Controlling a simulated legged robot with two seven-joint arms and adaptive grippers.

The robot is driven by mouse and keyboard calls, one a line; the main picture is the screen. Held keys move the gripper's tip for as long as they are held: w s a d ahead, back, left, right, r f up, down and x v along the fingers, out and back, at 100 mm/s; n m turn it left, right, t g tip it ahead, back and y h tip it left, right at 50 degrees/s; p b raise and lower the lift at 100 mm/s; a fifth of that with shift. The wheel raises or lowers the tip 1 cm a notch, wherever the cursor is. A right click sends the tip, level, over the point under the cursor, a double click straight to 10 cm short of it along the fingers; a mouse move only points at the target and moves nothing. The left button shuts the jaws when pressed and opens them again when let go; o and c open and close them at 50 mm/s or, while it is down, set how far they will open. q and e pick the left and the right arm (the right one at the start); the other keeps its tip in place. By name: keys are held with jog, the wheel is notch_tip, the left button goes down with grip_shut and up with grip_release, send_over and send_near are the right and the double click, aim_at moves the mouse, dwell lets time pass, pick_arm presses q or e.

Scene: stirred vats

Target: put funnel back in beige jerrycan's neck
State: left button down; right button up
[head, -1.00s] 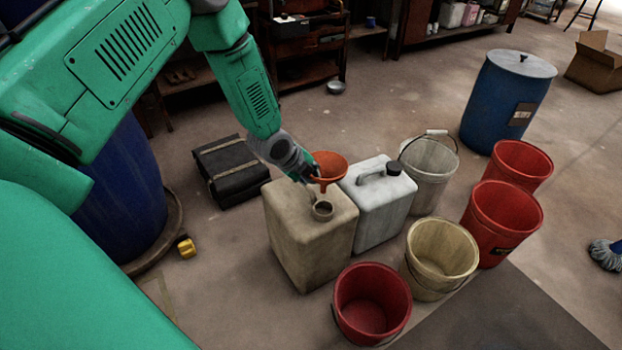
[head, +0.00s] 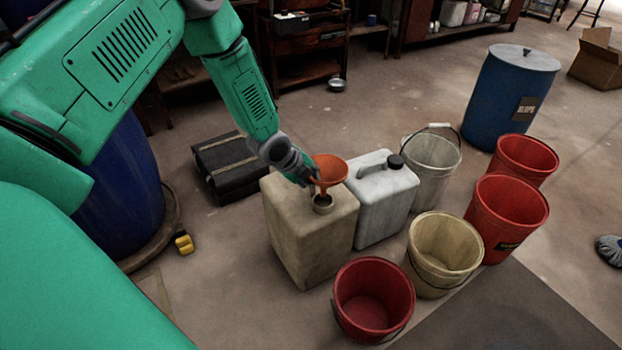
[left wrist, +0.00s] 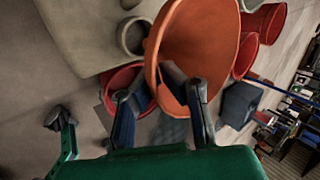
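The beige jerrycan (head: 285,228) stands upright on the floor, its open neck (head: 323,207) on top; the neck also shows in the left wrist view (left wrist: 131,38). The orange funnel (head: 330,170) is tilted, with its spout low at the neck's mouth; I cannot tell whether the tip is inside. It fills the middle of the left wrist view (left wrist: 205,40). My left gripper (head: 308,175) is beside the funnel, with its fingers (left wrist: 160,95) closed on the funnel's side.
A white capped jerrycan (head: 385,210) stands close beside the beige one. Several buckets stand to the right, including a red one (head: 370,300) in front and a beige one (head: 442,250). A black case (head: 228,170) lies behind left.

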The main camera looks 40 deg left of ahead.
pick_arm(q)
jog(key=shift+d+f, duration=0.15)
jog(key=shift+f, duration=0.25)
jog(key=f+b, duration=0.1)
jog(key=f, duration=0.2)
jog(key=f+b, duration=0.1)
jog(key=shift+a+f+b, duration=0.15)
jog(key=shift+a+b, duration=0.1)
jog(key=shift+b, duration=0.1)
jog(key=shift+d, duration=0.15)
jog(key=shift+w+a+f, duration=0.1)
jog(key=shift+a, duration=0.15)
jog(key=shift+w+d, duration=0.15)
jog(key=shift+w, duration=0.05)
jog(key=shift+f, duration=0.1)
